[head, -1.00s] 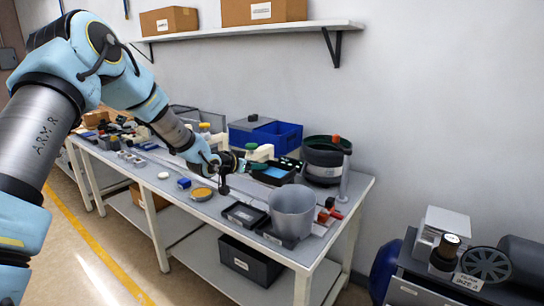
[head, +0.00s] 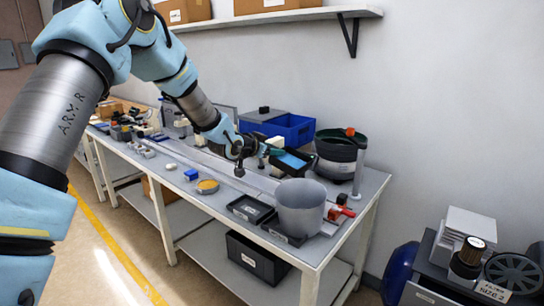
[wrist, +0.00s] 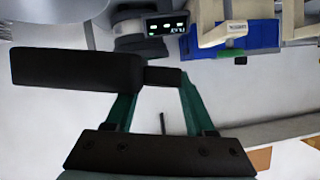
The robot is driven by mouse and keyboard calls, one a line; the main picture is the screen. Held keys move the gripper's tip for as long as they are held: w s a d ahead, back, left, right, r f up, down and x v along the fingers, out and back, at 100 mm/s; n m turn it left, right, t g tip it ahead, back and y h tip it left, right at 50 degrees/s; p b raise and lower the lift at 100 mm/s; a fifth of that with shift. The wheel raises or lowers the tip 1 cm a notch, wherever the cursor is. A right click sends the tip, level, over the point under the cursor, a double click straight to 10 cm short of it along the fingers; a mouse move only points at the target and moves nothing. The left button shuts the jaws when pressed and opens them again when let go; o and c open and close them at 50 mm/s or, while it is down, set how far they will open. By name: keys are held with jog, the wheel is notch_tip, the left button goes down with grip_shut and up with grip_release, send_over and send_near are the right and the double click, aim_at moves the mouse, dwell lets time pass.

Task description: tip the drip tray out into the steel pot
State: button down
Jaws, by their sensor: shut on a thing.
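The drip tray (head: 278,168) is a shallow black tray with a blue inside, seen in the head view behind the pot's rim. My gripper (head: 271,150) is at the tray's far left side, its green fingers shut on it. In the wrist view the tray shows as a dark bar (wrist: 75,69) across the gripper (wrist: 160,88). I cannot tell whether the tray is tilted. The steel pot (head: 301,210) stands upright and open on the bench, nearer the camera than the tray. The pot's inside floor is hidden.
A dark bowl feeder (head: 338,155) stands behind the pot, a blue bin (head: 297,128) behind my gripper. A black tray (head: 250,208) sits left of the pot, red-handled tools (head: 341,211) right of it. The bench front (head: 225,200) has some free room.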

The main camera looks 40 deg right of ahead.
jog(key=shift+s+r+m+t+b, duration=0.3)
jog(key=shift+m+t+b, duration=0.45)
jog(key=shift+b, duration=1.2)
jog(key=m+b, duration=0.1)
jog(key=s+r+t+b, duration=0.1)
jog(key=b, duration=0.1)
jog(key=shift+s+d+r+m, duration=0.15)
jog(key=shift+d+r+m, duration=0.1)
jog(key=shift+m, duration=0.1)
jog(key=shift+s+d+r+m+t+b, duration=0.2)
jog(key=shift+s+r+m+t+b, duration=0.25)
jog(key=shift+s+r+m+b, duration=0.5)
jog(key=shift+w+f+b, duration=0.15)
jog(key=shift+f+b, duration=0.05)
jog(key=shift+b, duration=0.6)
jog(key=b, duration=0.1)
jog(key=s+r+m+t+b, duration=0.1)
jog(key=shift+s+d+m+b, duration=0.25)
jog(key=shift+b, duration=0.15)
jog(key=shift+s+d+r+m+b, duration=0.15)
jog(key=shift+s+r+m+b, duration=0.05)
jog(key=shift+s+m+b, duration=0.25)
jog(key=shift+s+r+m+t, duration=0.35)
jog(key=shift+s+r+t, duration=0.05)
jog(key=shift+s, duration=0.05)
